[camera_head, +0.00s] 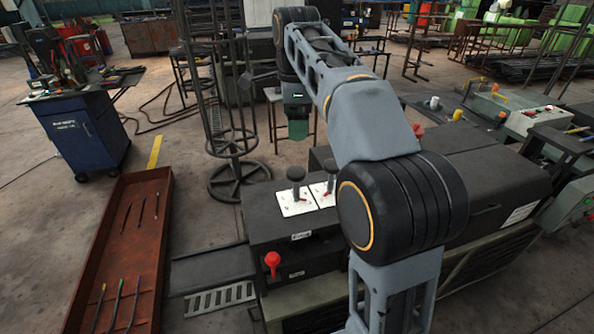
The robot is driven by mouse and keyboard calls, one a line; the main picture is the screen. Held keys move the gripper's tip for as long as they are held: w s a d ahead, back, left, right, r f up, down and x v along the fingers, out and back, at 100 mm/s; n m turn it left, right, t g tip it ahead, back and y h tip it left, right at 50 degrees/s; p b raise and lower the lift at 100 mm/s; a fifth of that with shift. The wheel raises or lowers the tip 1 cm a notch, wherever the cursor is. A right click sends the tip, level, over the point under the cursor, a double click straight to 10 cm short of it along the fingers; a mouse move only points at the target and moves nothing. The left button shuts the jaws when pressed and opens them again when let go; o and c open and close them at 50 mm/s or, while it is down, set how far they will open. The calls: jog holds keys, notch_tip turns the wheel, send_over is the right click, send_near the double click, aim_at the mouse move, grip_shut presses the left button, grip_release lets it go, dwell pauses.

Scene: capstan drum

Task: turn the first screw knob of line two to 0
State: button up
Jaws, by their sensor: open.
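Two black-topped screw knobs stand upright on white dial plates on top of the dark machine housing (270,210). The left knob (296,174) is on the left plate (290,207), and the right knob (331,166) is on the right plate (318,197), partly beside my arm. Small red marks show at the knob feet; the dial figures are too small to read. I cannot tell which knob belongs to line two. My gripper (297,128) hangs behind and above the knobs, apart from them, open, its fingers hardly distinguishable.
A red knob (272,259) sticks out of the housing's front face. A wire stand (238,165) is at the back left. A rust-red tray (122,235) with several rods and a blue tool cabinet (82,135) are left. My arm hides part of the housing's right side.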

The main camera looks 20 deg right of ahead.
aim_at(296, 170)
jog(key=shift+m, duration=0.3)
notch_tip(296, 170, down, 13)
jog(key=b, duration=0.3)
jog(key=shift+w+d+f, duration=0.1)
jog(key=shift+f, duration=0.1)
jog(key=c, duration=0.9)
